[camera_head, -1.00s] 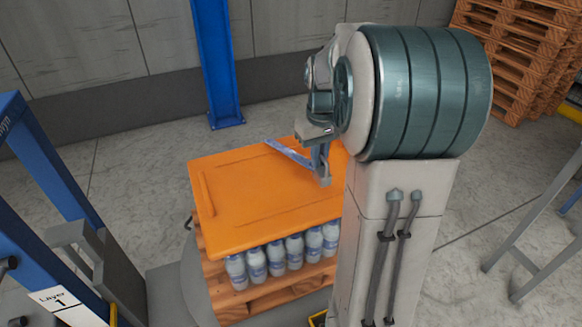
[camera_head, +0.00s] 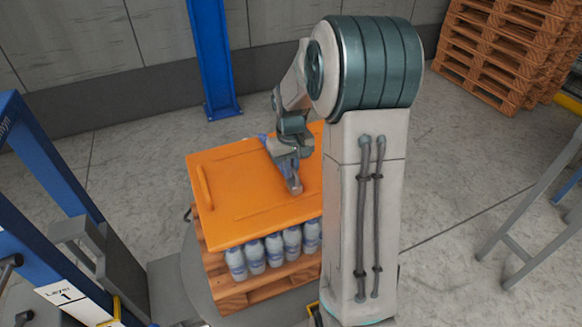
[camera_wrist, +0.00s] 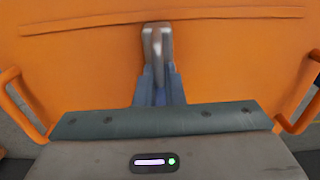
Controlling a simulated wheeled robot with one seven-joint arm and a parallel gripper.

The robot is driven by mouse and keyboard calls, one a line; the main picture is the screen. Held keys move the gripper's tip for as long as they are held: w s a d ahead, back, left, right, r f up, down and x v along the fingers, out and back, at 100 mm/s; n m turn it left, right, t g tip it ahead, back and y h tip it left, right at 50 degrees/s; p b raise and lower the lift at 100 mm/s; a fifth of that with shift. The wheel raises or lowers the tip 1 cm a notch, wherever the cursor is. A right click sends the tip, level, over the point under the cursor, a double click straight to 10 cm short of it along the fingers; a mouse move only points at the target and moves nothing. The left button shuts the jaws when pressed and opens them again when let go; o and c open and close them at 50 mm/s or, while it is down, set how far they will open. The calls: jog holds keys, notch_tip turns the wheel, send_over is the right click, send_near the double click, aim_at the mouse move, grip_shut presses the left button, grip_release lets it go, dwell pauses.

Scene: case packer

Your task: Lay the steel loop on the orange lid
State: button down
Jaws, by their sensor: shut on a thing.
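The orange lid (camera_head: 235,208) is a flat board with a raised rim and handles, lying on top of bottles on a pallet. It fills most of the wrist view (camera_wrist: 70,65). My gripper (camera_head: 294,186) points down over the lid's right part in the head view. In the wrist view, my gripper (camera_wrist: 157,30) has its fingers together in front of the lid. A narrow pale grey piece between them, seen edge-on, looks like the steel loop (camera_wrist: 158,62). Most of it is hidden by the fingers. I cannot tell whether it touches the lid.
Bottles (camera_head: 255,256) stand beneath the lid on a wooden pallet (camera_head: 255,291). A blue post (camera_head: 213,60) rises behind. A blue frame (camera_head: 45,160) stands at the left. Stacked pallets (camera_head: 500,45) are at the back right. The lid's left half is clear.

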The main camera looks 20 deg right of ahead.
jog(key=shift+f, duration=0.15)
jog(key=c, duration=1.5)
grip_release()
notch_tip(320, 180, up, 11)
jog(key=shift+r+b, duration=0.1)
jog(key=shift+b, duration=0.45)
jog(key=s+a+t, duration=0.1)
jog(key=s+a, duration=0.2)
jog(key=s, duration=0.4)
jog(key=s+a+t, duration=0.1)
jog(key=s+a, duration=0.2)
jog(key=s, duration=0.4)
jog(key=s+a+t, duration=0.1)
jog(key=s+a, duration=0.3)
jog(key=s, duration=0.3)
jog(key=shift+s+t, duration=0.1)
jog(key=shift+t, duration=0.2)
